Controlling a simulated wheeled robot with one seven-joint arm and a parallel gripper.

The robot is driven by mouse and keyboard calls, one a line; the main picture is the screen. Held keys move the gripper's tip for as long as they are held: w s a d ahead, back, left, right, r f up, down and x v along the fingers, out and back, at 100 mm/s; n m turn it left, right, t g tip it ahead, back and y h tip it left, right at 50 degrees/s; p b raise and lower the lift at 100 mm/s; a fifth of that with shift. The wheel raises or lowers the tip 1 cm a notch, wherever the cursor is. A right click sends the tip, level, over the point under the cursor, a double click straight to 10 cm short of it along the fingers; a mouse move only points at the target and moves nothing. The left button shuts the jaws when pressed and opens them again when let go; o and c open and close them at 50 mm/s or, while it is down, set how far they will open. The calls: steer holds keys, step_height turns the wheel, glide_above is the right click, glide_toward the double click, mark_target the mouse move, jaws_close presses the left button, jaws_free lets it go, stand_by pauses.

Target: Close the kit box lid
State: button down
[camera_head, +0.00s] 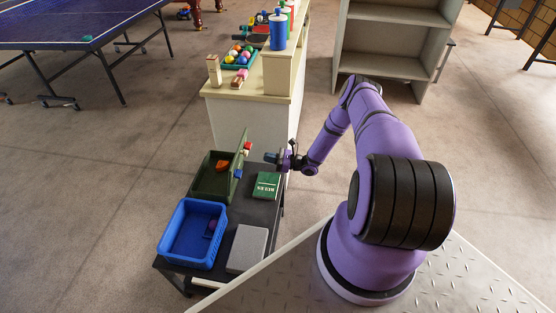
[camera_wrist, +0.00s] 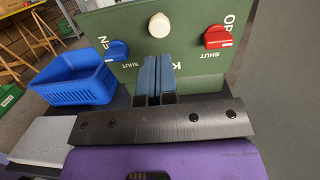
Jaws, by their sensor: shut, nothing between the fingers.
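The green kit box (camera_head: 208,188) stands on a dark low table, with its lid (camera_head: 238,160) raised, close to upright, along its right side. An orange-red item (camera_head: 222,166) shows inside the box. The lid's outer face (camera_wrist: 195,65) fills the upper wrist view. It bears a blue knob (camera_wrist: 117,50), a white knob (camera_wrist: 158,25) and a red knob (camera_wrist: 217,36), with OPEN and SHUT lettering. My gripper (camera_head: 272,157) is to the right of the lid. In the wrist view its blue fingers (camera_wrist: 158,62) are together and empty, pointing at the lid below the white knob. Whether they touch it I cannot tell.
A blue basket (camera_head: 178,258) stands in front of the box. A green book (camera_head: 266,186) and a grey slab (camera_head: 248,249) lie on the table (camera_head: 262,212). A cream counter (camera_head: 232,108) with balls and canisters rises behind. Open floor lies left.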

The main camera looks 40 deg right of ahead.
steer(key=f+x, duration=0.1)
steer(key=x, duration=0.5)
steer(key=shift+w+a+r, duration=0.25)
steer(key=shift+w+r, duration=0.05)
steer(key=shift+r, duration=0.2)
